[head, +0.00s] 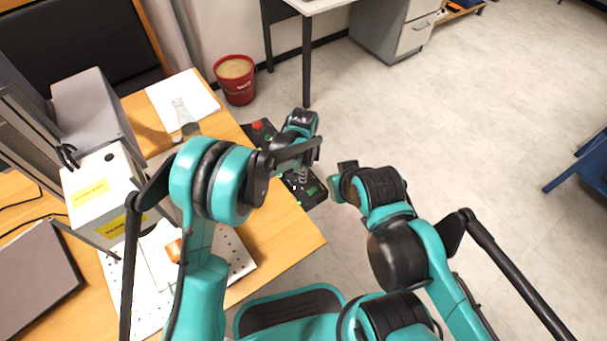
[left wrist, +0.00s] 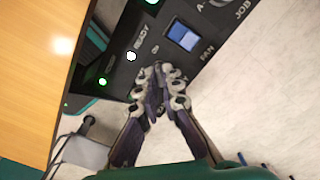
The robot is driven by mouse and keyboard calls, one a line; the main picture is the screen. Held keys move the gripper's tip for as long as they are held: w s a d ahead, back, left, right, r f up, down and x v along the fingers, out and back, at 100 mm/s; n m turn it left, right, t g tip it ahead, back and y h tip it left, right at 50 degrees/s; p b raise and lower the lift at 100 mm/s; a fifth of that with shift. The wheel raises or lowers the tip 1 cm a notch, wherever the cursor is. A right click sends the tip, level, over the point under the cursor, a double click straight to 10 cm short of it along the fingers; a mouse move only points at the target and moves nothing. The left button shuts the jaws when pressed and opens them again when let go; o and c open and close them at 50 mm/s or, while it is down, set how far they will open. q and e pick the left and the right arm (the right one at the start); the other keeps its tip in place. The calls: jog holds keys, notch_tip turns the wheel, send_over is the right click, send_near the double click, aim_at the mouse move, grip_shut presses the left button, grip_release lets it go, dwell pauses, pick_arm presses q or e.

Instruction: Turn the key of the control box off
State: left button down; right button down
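The black control box (head: 312,196) sits at the right edge of the wooden table, partly covered by my left arm in the head view. A red button (head: 257,126) shows at its far end. The left wrist view shows its panel (left wrist: 150,45) close up, with READY and FAN labels and a blue-white switch (left wrist: 183,37). My left gripper (left wrist: 158,70) is at the panel, fingertips close together beside the partly covered lettering. The key is hidden or not distinct there, so a grip on it cannot be confirmed. My right gripper (head: 347,168) is apart from the box, its fingers unclear.
The laser marker (head: 100,190) with yellow labels stands on the table (head: 290,240) at left. A glass bottle (head: 183,113) and white paper (head: 190,95) lie beyond. A red bucket (head: 238,88) stands on the floor. The floor at right is mostly clear.

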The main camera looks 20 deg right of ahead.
pick_arm(q)
jog(key=shift+n, duration=0.3)
jog(key=n, duration=0.9)
jog(key=shift+n+p, duration=0.3)
jog(key=shift+n, duration=0.1)
jog(key=n, duration=0.3)
jog(key=shift+n, duration=2.2)
jog(key=c, duration=1.7)
grip_release()
